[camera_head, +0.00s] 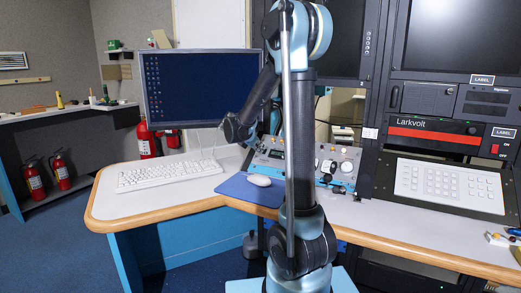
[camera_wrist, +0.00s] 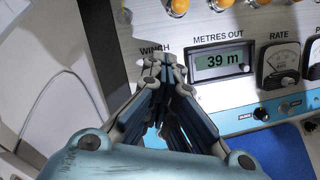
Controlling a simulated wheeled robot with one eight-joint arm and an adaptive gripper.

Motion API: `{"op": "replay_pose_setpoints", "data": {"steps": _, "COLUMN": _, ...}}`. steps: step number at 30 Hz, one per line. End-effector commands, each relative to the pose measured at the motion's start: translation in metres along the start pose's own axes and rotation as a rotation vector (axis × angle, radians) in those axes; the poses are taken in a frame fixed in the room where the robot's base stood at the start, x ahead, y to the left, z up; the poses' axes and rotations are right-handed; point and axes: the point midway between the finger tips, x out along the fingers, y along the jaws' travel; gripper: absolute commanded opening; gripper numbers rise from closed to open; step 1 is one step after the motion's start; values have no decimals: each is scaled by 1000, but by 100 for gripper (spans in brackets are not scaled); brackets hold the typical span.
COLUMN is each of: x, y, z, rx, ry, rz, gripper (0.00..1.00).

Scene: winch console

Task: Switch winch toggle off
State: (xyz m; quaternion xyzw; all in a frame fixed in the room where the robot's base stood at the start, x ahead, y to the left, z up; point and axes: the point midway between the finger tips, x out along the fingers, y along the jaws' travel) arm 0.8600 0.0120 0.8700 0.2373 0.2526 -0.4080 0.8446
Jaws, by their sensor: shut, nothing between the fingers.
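The winch console panel (camera_head: 337,158) stands at the back of the desk, partly behind my arm in the head view. In the wrist view its silver face (camera_wrist: 205,25) carries a "WINCH" label (camera_wrist: 154,49) and a "METRES OUT" display (camera_wrist: 223,61) reading 39 m. My gripper (camera_wrist: 165,62) is shut and empty, its fingertips just below the "WINCH" label and left of the display. The winch toggle cannot be made out; the fingers cover the area under the label. I cannot tell whether the fingertips touch the panel.
Orange lamps (camera_wrist: 179,6) line the panel's top, and a "RATE" gauge (camera_wrist: 282,62) sits right of the display. Small knobs (camera_wrist: 261,114) lie below. A monitor (camera_head: 200,88), keyboard (camera_head: 170,175) and mouse (camera_head: 259,180) on a blue mat (camera_head: 240,190) are left of my arm.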

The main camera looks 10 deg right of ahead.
Motion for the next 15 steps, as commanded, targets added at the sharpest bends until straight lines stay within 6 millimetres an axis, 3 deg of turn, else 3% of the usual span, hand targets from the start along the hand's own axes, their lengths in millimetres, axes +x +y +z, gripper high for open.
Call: {"op": "replay_pose_setpoints", "data": {"steps": 15, "x": 0, "y": -4, "z": -7, "rx": 32, "ry": -222, "rz": 81, "gripper": 0}}
